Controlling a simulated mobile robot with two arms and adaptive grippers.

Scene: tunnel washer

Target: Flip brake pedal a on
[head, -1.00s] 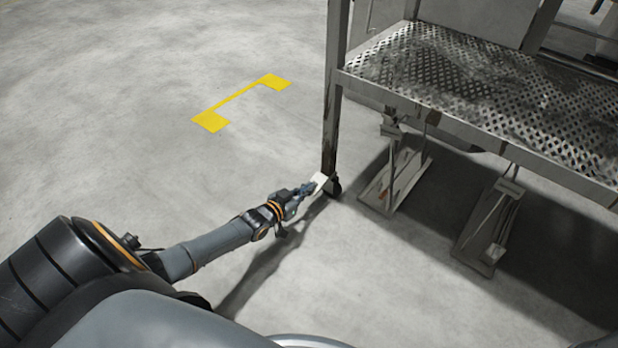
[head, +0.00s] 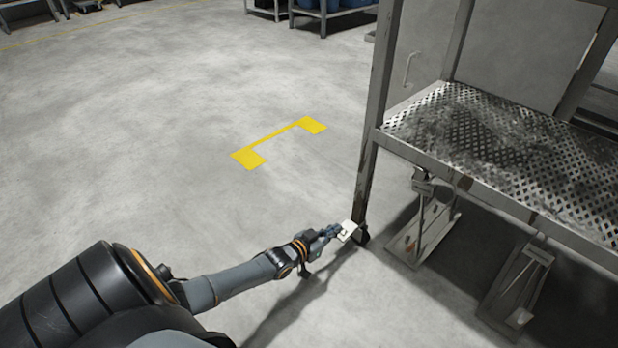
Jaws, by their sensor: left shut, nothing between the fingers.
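A small pale plate, which looks like the brake pedal (head: 348,231), shows at the foot of the near left leg of a metal frame, beside a dark caster (head: 362,237). My left gripper (head: 337,231) is shut with nothing between its fingers. Its tips are right at the pale plate and overlap its left side in the head view. I cannot tell whether they touch it or what angle the pedal has. My right gripper is out of view.
The frame carries a perforated metal platform (head: 470,125) above the caster. Two metal foot assemblies (head: 425,235) (head: 517,285) stand under it. Open concrete floor with a yellow marking (head: 280,142) lies to the left. Shelves (head: 320,15) stand far back.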

